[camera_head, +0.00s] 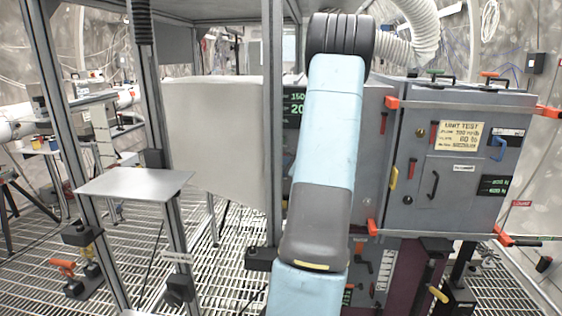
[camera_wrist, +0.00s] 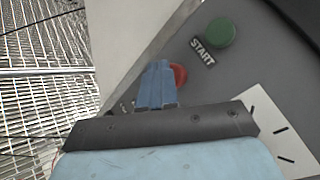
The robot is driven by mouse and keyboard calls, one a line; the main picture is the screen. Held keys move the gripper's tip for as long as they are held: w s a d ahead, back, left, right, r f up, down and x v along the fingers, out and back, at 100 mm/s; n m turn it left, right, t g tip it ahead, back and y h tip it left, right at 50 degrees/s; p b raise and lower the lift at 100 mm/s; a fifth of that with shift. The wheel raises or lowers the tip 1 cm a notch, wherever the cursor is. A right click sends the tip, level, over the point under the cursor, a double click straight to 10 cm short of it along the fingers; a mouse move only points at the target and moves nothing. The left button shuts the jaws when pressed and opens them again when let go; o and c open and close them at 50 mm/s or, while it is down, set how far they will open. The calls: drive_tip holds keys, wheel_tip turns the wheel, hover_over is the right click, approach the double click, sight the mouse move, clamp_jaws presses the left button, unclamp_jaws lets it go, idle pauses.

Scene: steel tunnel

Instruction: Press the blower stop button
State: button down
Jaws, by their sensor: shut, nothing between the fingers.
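In the wrist view, a red button (camera_wrist: 180,74) sits on a grey panel face, partly hidden behind my blue fingers. A dark label at the lower left of the fingers is only partly visible and cannot be read. In the head view my arm hides the gripper and the buttons.
A large grey cabinet (camera_head: 455,165) with orange corners, handles and a UNIT TEST label stands at the right. A pale sheet panel (camera_head: 212,135) and metal uprights stand left of my arm. A small metal shelf (camera_head: 133,183) is at the left. Grated floor (camera_head: 225,265) lies below.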

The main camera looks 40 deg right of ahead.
drive_tip(key=s+a, duration=0.4)
drive_tip(key=shift+a, duration=0.3)
idle(0.3)
idle(0.7)
